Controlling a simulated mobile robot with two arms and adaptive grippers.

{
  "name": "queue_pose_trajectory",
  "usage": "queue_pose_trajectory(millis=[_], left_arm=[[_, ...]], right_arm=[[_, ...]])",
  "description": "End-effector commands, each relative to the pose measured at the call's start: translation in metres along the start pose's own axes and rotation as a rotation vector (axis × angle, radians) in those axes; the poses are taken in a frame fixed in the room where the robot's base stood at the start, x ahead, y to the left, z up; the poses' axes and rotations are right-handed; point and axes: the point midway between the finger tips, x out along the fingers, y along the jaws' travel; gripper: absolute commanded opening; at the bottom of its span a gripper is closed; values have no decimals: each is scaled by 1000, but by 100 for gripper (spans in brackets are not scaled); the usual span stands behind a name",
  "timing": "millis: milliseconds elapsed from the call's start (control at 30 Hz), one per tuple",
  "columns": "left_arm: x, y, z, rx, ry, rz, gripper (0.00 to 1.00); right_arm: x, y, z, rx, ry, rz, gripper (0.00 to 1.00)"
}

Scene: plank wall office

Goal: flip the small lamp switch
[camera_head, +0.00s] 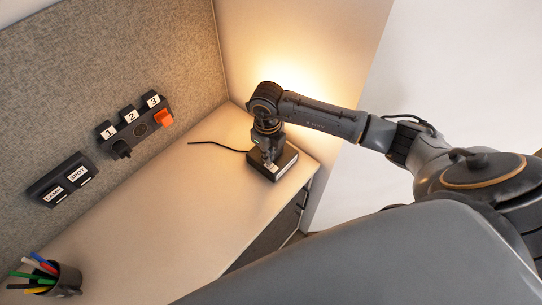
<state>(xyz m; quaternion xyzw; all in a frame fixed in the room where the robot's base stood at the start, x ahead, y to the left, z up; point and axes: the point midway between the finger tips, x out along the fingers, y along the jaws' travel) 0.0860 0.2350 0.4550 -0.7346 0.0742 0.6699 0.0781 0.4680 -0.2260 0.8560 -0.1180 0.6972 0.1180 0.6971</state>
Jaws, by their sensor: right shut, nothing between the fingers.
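A dark box (285,168) with a white label on its front stands near the far right corner of the desk, a black cord running left from it. My right gripper (268,158) points down at the top of this box, its fingers shut and empty. The gripper hides part of the box top, and I cannot tell whether the fingertips touch it. A dark switch panel (52,182) is on the grey wall at left, with two labelled switches that seem to read "LAMP" and "SPOT". My left gripper is out of view.
A strip numbered 1, 2, 3 (139,130) is on the wall, with an orange piece (164,118) under 3. A pen cup (66,281) stands at lower left. The desk (150,215) is clear in the middle. Warm light glows on the corner wall behind my arm.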

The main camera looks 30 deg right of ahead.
Motion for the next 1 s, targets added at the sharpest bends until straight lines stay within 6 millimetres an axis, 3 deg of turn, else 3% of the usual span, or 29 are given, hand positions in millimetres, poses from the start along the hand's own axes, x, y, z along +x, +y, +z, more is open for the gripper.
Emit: queue_pose_trajectory(millis=[1000], left_arm=[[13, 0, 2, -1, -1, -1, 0]], right_arm=[[15, 0, 0, 0, 0, 0, 0]])
